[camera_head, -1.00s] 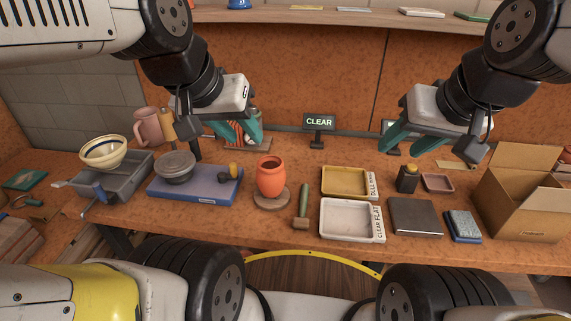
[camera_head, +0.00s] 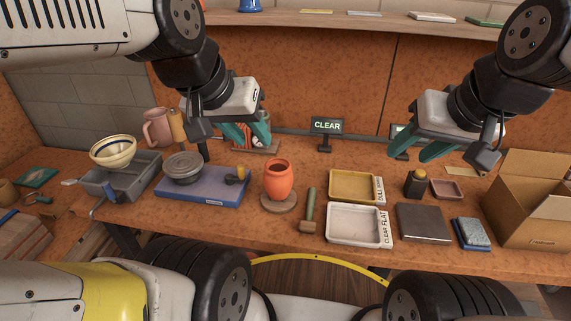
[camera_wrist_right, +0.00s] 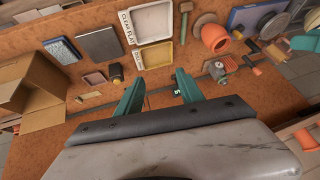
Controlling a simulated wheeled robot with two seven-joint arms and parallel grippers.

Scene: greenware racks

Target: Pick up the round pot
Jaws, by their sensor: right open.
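An orange clay pot with a round open mouth (camera_head: 279,182) stands upright on a small round wooden disc (camera_head: 277,207) near the table's middle. It also shows in the right wrist view (camera_wrist_right: 215,40). A grey round lidded vessel (camera_head: 183,168) sits on a blue board (camera_head: 205,190) to its left. My left gripper (camera_head: 250,138) is open and empty above the back of the table, behind and left of the orange pot. My right gripper (camera_head: 417,150) is open and empty over the back right; its two teal fingers show apart in the right wrist view (camera_wrist_right: 159,92).
Right of the pot lie a mallet (camera_head: 309,210), a yellow tray (camera_head: 333,186), a white tray (camera_head: 332,228) and a dark slab (camera_head: 424,223). An open cardboard box (camera_head: 520,210) stands far right. A CLEAR sign (camera_head: 327,126) stands behind. A grey bin (camera_head: 140,180) is at left.

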